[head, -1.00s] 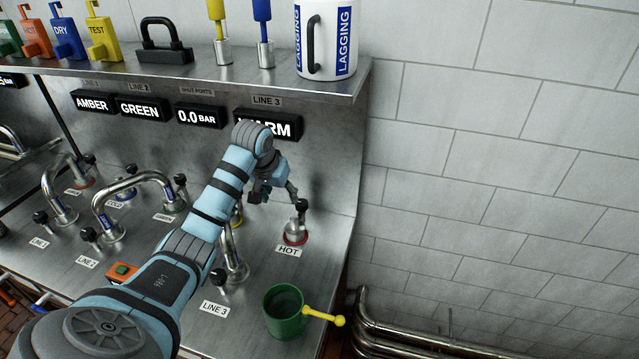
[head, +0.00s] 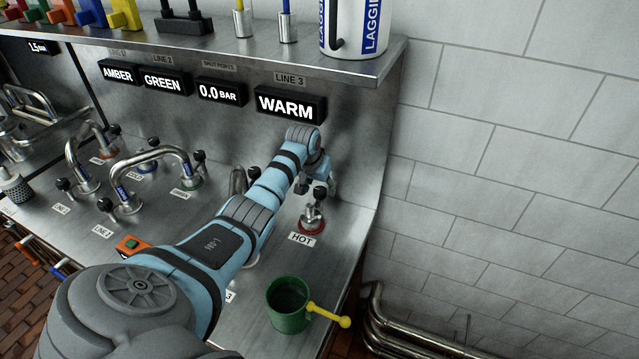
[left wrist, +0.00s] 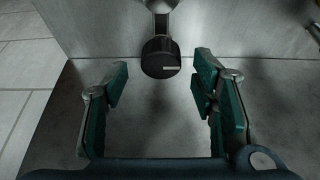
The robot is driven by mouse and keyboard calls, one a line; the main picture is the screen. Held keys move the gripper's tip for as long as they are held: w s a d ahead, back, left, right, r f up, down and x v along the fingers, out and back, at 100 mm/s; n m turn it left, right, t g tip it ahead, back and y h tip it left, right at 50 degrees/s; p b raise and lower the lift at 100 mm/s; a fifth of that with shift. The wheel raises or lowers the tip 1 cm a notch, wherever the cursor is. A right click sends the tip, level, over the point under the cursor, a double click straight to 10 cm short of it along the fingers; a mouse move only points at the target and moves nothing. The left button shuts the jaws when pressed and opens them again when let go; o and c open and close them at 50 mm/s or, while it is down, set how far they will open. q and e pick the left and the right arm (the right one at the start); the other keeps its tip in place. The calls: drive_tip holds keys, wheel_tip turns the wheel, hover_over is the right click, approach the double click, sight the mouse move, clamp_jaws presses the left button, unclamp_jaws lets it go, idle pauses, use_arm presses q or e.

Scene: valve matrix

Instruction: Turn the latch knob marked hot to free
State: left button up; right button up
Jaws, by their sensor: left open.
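The HOT latch knob (head: 320,193) is a black knob on a steel stem above a red ring, with the HOT label (head: 302,238) in front of it. In the left wrist view a black knob (left wrist: 161,57) with a white mark shows at the top middle. My left gripper (head: 318,183) is close behind the HOT knob in the head view. In the left wrist view the left gripper (left wrist: 160,68) is open, with one teal finger to each side of the knob and gaps between. My right gripper is not in view.
The WARM display (head: 290,104) hangs on the back panel behind. Bent pipes with black knobs (head: 150,172) stand to the left. A shelf (head: 250,62) runs above.

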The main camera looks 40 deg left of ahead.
use_arm(q)
drive_tip(key=shift+a+f, duration=0.1)
drive_tip(key=shift+f, duration=0.55)
drive_tip(key=shift+r, duration=0.1)
drive_tip(key=shift+c, duration=0.4)
drive_tip(key=c, duration=1.1)
drive_tip(key=shift+o, duration=0.2)
